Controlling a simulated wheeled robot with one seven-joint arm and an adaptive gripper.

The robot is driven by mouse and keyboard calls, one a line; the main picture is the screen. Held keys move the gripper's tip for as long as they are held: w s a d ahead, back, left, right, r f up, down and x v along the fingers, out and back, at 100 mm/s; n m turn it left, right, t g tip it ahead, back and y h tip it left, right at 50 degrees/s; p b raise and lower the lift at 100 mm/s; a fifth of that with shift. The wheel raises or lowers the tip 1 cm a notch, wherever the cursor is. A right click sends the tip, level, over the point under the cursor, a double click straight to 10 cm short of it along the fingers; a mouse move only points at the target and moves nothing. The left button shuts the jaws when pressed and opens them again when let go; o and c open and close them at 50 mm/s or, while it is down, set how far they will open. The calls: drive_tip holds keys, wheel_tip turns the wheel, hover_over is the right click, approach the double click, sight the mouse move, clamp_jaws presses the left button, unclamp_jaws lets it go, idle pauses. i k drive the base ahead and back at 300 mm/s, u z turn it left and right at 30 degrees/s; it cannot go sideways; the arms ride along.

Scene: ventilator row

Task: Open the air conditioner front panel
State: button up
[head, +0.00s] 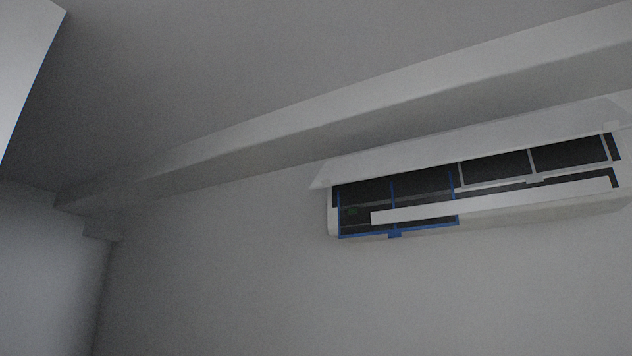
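The white air conditioner (480,210) is mounted high on the wall, at the right of the head view. Its front panel (480,135) is swung up and stands out above the unit's face, so it is open. Under it show dark filter areas. The left filter (365,193) has a blue frame with a blue tab at its lower edge. The right filter (570,155) has a pale frame. A long white strip (500,201) runs across the lower front. My gripper is not in view.
A pale beam (350,113) runs along the top of the wall just above the unit. A white block (25,60) fills the upper left corner. The wall (230,270) left of and below the unit is bare.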

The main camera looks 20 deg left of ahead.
sight(598, 116)
drive_tip(key=u, duration=2.2)
drive_tip(key=i, duration=0.6)
drive_tip(key=z, duration=1.2)
